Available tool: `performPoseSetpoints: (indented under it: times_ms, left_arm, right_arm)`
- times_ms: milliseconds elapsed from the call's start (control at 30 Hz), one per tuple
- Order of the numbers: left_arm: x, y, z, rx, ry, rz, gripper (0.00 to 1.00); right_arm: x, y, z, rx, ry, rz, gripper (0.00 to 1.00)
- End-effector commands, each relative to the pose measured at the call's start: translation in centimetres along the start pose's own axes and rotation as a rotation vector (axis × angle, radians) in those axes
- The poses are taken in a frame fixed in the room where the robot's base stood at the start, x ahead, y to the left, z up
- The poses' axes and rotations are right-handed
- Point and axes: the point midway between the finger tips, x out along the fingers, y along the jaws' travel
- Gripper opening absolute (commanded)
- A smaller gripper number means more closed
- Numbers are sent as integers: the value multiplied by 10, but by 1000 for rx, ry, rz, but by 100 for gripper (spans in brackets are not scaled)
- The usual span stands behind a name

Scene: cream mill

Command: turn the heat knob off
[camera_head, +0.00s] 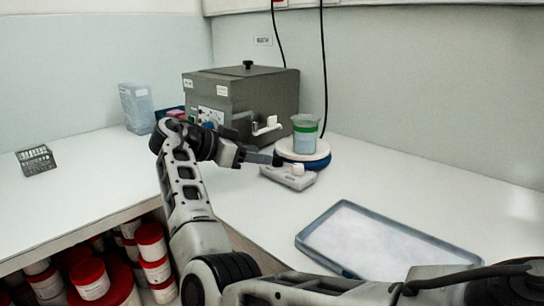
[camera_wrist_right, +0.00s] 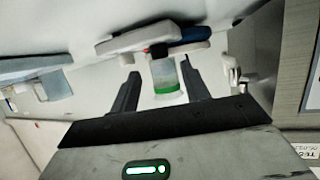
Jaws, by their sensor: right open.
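The heat knob (camera_head: 297,169) is a small pale knob on top of the front part of the grey-white hot plate (camera_head: 286,180). My right gripper (camera_head: 277,158) is open just left of the knob in the head view, with a dark finger close to it. Whether they touch cannot be told. In the right wrist view, the open fingers of my right gripper (camera_wrist_right: 158,84) stand apart, with the hot plate (camera_wrist_right: 130,40) beyond them. A small red spot shows there on the hot plate; the knob is not clear. My left gripper is out of view.
A beaker (camera_head: 305,136) with a green band stands on the hot plate's round top. A grey box-shaped machine (camera_head: 240,100) stands behind my wrist. A shallow tray (camera_head: 318,250) lies at the front right. Red-lidded tubs (camera_head: 150,240) stand below the counter.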

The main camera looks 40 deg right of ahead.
Motion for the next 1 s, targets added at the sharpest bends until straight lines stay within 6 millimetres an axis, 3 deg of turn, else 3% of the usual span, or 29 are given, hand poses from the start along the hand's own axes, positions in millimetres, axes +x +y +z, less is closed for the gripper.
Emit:
performPoseSetpoints:
  times_ms: [100,300,700,867,1000]
  left_arm:
    - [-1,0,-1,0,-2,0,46]
    - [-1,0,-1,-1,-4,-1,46]
    - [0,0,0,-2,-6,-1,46]
    - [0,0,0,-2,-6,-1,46]
    - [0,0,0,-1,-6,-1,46]
  right_arm:
    - [24,0,0,0,0,2,46]
    - [47,0,0,-1,-1,-1,46]
    - [54,0,0,0,-1,-2,46]
    - [54,0,0,0,-1,-2,2]
    - [54,0,0,0,0,-2,2]
